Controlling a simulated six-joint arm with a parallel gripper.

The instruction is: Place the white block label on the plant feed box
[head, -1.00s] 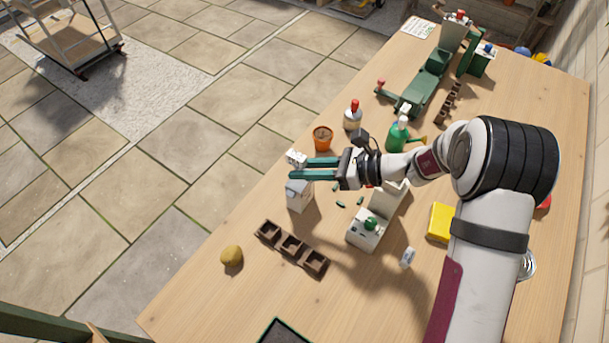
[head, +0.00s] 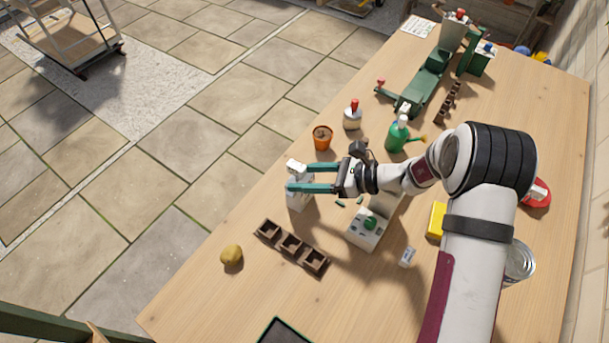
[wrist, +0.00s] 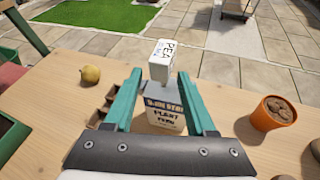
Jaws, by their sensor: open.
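The white block label (head: 296,167), with dark lettering, appears to rest on top of the plant feed box (head: 298,198). In the wrist view, the block (wrist: 162,60) stands slightly slanted in the picture at the box's top edge. The white and dark-blue box (wrist: 166,112) is upright below it, with its print facing the camera. My gripper (head: 304,177) is open. In the wrist view, the two green fingers (wrist: 160,85) are spread either side of the box top, with a gap to the block on both sides.
An orange pot (head: 322,138) stands close behind the gripper. A row of brown seed cells (head: 291,244) and a yellow-brown round object (head: 231,256) lie in front. A white device with a green knob (head: 366,232) and another small white block (head: 407,257) are at right.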

